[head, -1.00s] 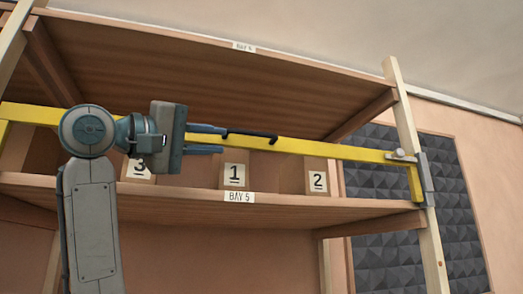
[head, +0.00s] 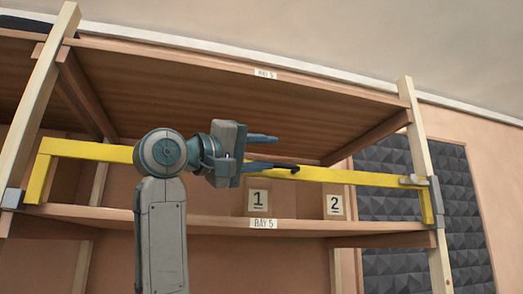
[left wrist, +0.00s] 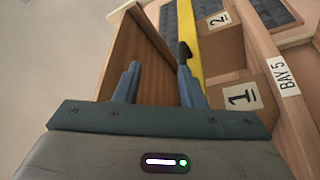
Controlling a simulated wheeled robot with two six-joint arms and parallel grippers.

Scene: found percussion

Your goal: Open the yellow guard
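The yellow guard (head: 345,176) spans the front of the shelf bay, with a downturned leg at each end. It also shows in the left wrist view (left wrist: 187,20). Its black handle (head: 295,169) is mostly hidden behind my lower finger; in the left wrist view the handle (left wrist: 184,50) lies just ahead of the right-hand fingertip. My left gripper (head: 285,153) is open with nothing between its fingers. Its upper finger is above the bar and its lower finger overlaps the handle; I cannot tell whether they touch. My right gripper is not in view.
Boxes marked 1 (head: 258,200) and 2 (head: 335,205) stand on the shelf (head: 200,222) behind the guard. Grey brackets sit at the guard's left (head: 13,198) and right (head: 435,200) ends, on wooden posts. The upper shelf (head: 230,90) overhangs the gripper.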

